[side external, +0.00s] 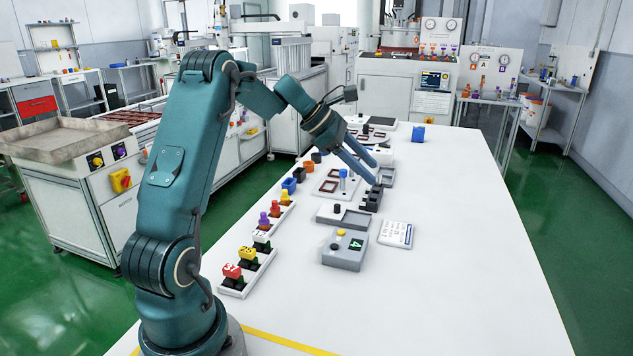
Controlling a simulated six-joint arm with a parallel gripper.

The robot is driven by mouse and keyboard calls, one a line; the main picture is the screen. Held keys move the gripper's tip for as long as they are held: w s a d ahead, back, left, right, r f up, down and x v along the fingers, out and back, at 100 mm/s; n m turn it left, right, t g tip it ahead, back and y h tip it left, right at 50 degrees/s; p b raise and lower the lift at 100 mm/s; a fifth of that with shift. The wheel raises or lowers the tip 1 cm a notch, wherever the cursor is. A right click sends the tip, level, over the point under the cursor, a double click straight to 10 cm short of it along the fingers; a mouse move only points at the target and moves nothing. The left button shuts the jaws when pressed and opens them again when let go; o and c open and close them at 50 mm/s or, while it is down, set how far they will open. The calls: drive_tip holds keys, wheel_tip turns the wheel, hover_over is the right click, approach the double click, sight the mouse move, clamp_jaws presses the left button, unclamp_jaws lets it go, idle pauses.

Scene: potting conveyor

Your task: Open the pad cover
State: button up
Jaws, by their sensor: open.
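I cannot tell for certain which part is the pad cover. A flat grey unit with a black knob and a recessed panel (355,219) lies on the white table in the side view. Beyond it are a small dark block-shaped holder (371,199) and a small grey open box (387,177). My gripper (376,174) is open, with its two long fingers pointing down and right. Its tips are close to the grey open box and the dark holder. Whether they touch anything is too small to tell, and nothing shows between them.
A grey control box with a yellow button and green display (345,250) and a printed card (396,234) lie nearer. A blue-topped post (343,174) stands left of the fingers. White racks of coloured parts (247,272) line the left edge. The table's right side is clear.

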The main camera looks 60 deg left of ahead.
sight(337, 205)
drive_tip(key=s+a+f+n, duration=0.1)
drive_tip(key=a+f, duration=0.2)
drive_tip(key=s+a+f+n, duration=0.2)
drive_tip(key=a+f, duration=0.1)
drive_tip(key=a, duration=0.1)
drive_tip(key=s+a+f+n, duration=0.2)
drive_tip(key=a+f, duration=0.2)
drive_tip(key=shift+y, duration=0.4)
drive_tip(key=shift+x, duration=2.4)
drive_tip(key=shift+r, duration=0.1)
clamp_jaws()
